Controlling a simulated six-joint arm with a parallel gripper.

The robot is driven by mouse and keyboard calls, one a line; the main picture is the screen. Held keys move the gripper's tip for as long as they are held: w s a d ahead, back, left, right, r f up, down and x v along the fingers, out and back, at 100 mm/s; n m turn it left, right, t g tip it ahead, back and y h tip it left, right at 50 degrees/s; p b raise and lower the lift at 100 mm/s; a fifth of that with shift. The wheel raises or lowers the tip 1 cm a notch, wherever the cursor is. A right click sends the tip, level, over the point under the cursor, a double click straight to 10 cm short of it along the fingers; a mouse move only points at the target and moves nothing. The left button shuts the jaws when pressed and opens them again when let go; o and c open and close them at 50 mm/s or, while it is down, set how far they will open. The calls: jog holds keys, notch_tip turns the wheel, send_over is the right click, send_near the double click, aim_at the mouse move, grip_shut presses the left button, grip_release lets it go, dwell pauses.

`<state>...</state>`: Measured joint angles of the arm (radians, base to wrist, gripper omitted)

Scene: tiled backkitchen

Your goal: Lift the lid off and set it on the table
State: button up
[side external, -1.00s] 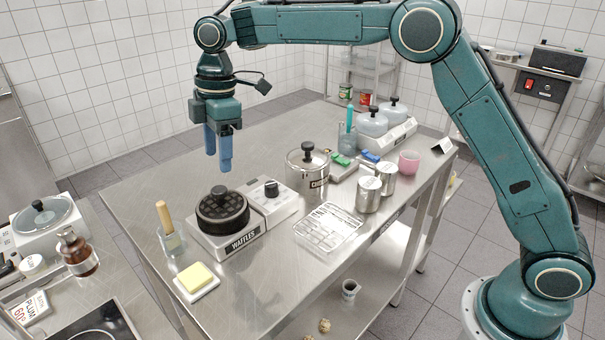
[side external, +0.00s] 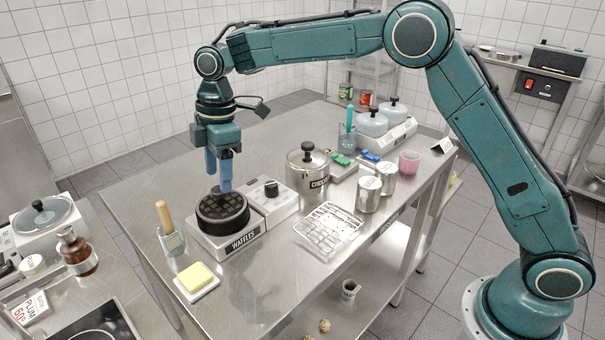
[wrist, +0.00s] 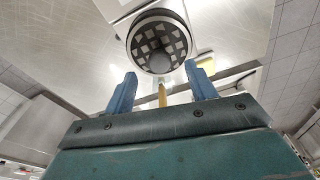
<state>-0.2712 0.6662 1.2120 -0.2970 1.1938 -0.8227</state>
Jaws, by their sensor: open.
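The round dark lid (side external: 222,212) with a waffle-grid top sits on the waffle maker (side external: 236,238), whose front reads WAFFLES. In the wrist view the lid (wrist: 146,32) is near the top, its dark round knob (wrist: 160,62) facing the camera. My gripper (side external: 219,186) points straight down over the lid, its blue fingertips at about knob height and hiding most of the knob in the side view. In the wrist view my gripper (wrist: 161,70) is open, with one finger on each side of the knob in the picture. I cannot tell if either finger touches it.
A wooden-handled tool in a glass (side external: 172,240) and a yellow block on a white dish (side external: 197,279) stand near the waffle maker. The steel table (side external: 145,190) is bare at back left.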

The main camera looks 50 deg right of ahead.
aim_at(221, 203)
jog(key=shift+a+f, duration=0.2)
jog(key=shift+f, duration=1.4)
grip_shut()
